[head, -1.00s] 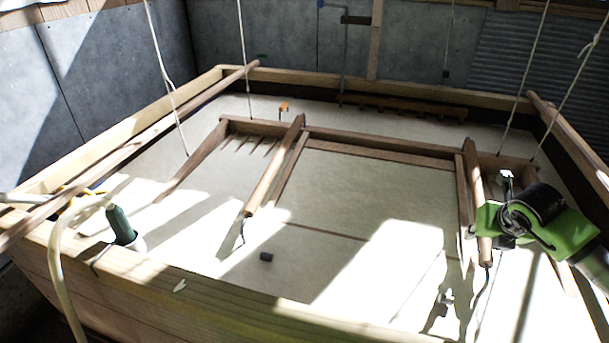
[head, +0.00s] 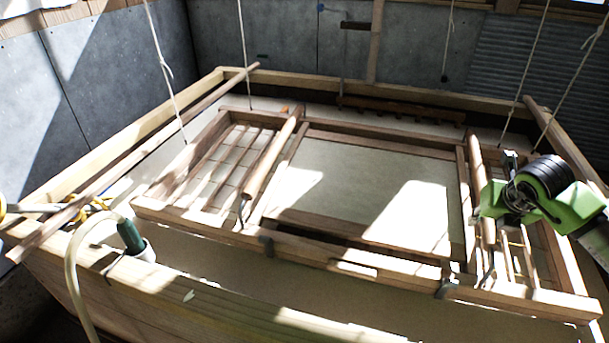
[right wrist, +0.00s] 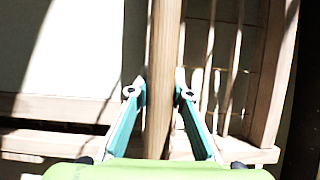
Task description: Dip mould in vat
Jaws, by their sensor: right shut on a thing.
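The mould (head: 350,268) is a large wooden frame hanging on white cords inside the wooden vat (head: 250,305). Its near rail shows above the pale liquid (head: 190,245), and slats show in its left part. A pale sheet-like surface fills the middle opening. My right gripper (head: 505,203) is at the right handle (head: 474,170), a round wooden bar along the mould. In the right wrist view, the teal fingers of the gripper (right wrist: 160,95) are shut on this handle (right wrist: 163,50). The left handle (head: 270,160) has no gripper on it. My left gripper is out of view.
A pale hose (head: 72,260) with a green end piece (head: 130,235) sits at the vat's near left rim. A long wooden pole (head: 150,145) lies along the left side. Several white cords (head: 243,60) hang down around the mould. Grey walls stand behind.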

